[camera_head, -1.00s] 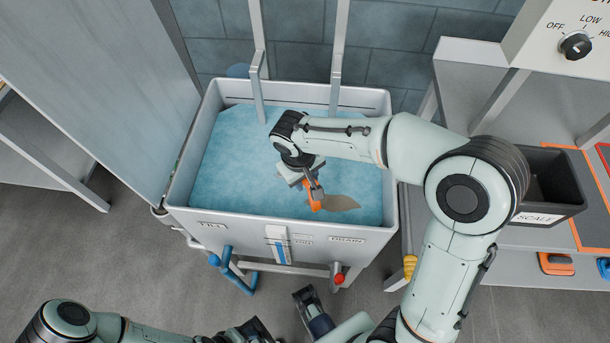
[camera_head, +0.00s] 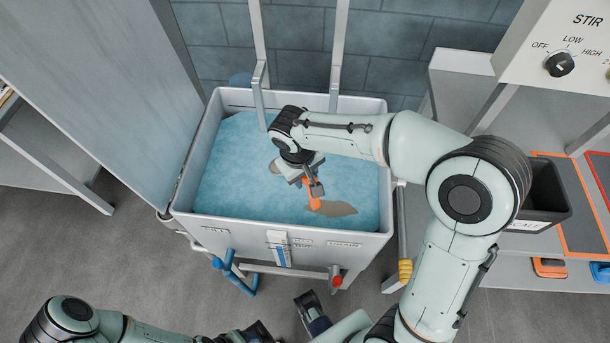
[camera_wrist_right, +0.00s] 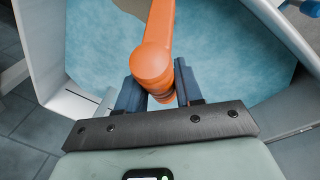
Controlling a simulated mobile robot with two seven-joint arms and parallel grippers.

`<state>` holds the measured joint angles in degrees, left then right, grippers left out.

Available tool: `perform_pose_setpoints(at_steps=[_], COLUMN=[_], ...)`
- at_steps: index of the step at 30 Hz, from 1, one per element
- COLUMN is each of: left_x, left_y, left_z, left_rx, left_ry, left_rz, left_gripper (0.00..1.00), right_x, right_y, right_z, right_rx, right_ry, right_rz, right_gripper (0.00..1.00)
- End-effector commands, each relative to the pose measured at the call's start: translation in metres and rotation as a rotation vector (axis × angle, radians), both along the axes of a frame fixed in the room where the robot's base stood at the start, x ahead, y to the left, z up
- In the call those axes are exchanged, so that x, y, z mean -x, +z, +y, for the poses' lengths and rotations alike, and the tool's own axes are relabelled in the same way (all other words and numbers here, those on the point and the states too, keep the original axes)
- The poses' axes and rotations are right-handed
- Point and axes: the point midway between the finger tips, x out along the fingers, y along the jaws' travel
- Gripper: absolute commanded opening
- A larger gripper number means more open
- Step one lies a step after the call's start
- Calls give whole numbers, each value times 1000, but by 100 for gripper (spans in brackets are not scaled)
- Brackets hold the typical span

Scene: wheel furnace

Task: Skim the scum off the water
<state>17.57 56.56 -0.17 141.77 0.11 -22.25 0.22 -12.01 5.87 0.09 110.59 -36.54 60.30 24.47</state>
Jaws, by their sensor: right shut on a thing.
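A tank (camera_head: 380,102) holds light blue water (camera_head: 235,150). My right gripper (camera_head: 309,184) is shut on an orange-handled tool (camera_head: 314,204) above the water; the handle fills the middle of the wrist view (camera_wrist_right: 152,62) between the dark fingers (camera_wrist_right: 157,88). The tool's far end is hidden. A flat brownish patch (camera_head: 336,208) shows at the water beside the handle's lower end; I cannot tell whether it is scum or part of the tool. My left gripper (camera_head: 255,333) is dark and partly cut off at the bottom edge; its opening is unclear.
Two grey uprights (camera_head: 338,50) stand at the tank's back. A raised metal panel (camera_head: 110,90) is at its left. A black scale bin (camera_head: 548,195) stands on the right counter, below a panel with a knob (camera_head: 559,63). Blue and red handles (camera_head: 337,281) stick out in front.

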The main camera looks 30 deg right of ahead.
Motion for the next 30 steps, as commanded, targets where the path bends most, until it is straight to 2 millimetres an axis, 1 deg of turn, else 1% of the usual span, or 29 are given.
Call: perform_pose_setpoints(at_steps=[1,14,24,27,30], left_x=[0,-14,-29,-33,-36], left_y=[8,47,78,85,88], left_z=[0,0,0,0,0], left_rx=[0,0,0,0,1], left_ry=[0,-1,0,-1,-1], left_rz=[4,-13,-30,-35,-37], left_gripper=[63,63,63,63,63], right_x=[-1,-1,-1,-1,-1], right_y=[11,62,103,113,117], right_z=[0,0,0,0,0], right_rx=[0,-1,-1,0,0], right_ry=[0,0,1,1,1], right_rz=[-3,-4,-4,-4,-3], right_gripper=[2,2,2,2,2])
